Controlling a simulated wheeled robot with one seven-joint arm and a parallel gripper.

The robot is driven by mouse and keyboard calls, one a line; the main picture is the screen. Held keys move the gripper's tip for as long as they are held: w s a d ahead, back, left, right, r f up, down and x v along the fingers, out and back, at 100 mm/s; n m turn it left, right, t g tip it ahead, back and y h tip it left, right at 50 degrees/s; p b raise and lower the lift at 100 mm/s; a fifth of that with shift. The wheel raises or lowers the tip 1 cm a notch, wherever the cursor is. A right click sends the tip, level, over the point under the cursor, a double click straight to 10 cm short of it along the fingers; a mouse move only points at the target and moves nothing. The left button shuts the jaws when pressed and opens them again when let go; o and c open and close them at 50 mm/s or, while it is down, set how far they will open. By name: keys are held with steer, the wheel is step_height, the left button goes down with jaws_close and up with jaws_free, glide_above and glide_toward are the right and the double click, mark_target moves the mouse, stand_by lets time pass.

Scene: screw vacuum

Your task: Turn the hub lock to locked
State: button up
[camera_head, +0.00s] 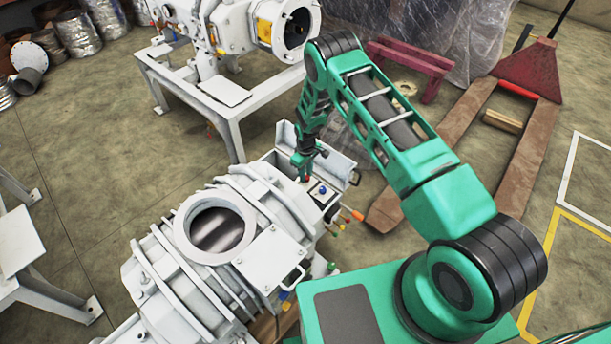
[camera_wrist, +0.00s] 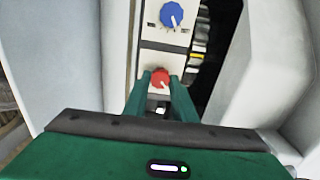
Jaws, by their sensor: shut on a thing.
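A red knob (camera_wrist: 160,76) with a white pointer mark sits on a pale control panel (camera_wrist: 152,58) in the wrist view. My gripper (camera_wrist: 160,84) is shut on the red knob, with one green finger at each side. The knob's pointer slants down and right. No label naming the hub lock is readable. In the head view my gripper (camera_head: 303,176) reaches down into the open box on the white machine, and the red knob is mostly hidden there.
A blue knob (camera_wrist: 171,15) with a white pointer is on the same panel; it also shows in the head view (camera_head: 322,190). Pale box walls (camera_wrist: 265,70) stand close at both sides. The raised box lid (camera_head: 338,162) stands behind my gripper. An orange handle (camera_head: 357,215) sticks out at right.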

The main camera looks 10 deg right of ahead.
steer(key=shift+w+n, duration=0.2)
steer(key=shift+n, duration=0.6)
steer(key=o, duration=1)
steer(key=shift+o, duration=0.2)
steer(key=shift+s, duration=0.1)
steer(key=shift+r, duration=0.1)
step_height(320, 180, up, 11)
steer(key=shift+f, duration=0.2)
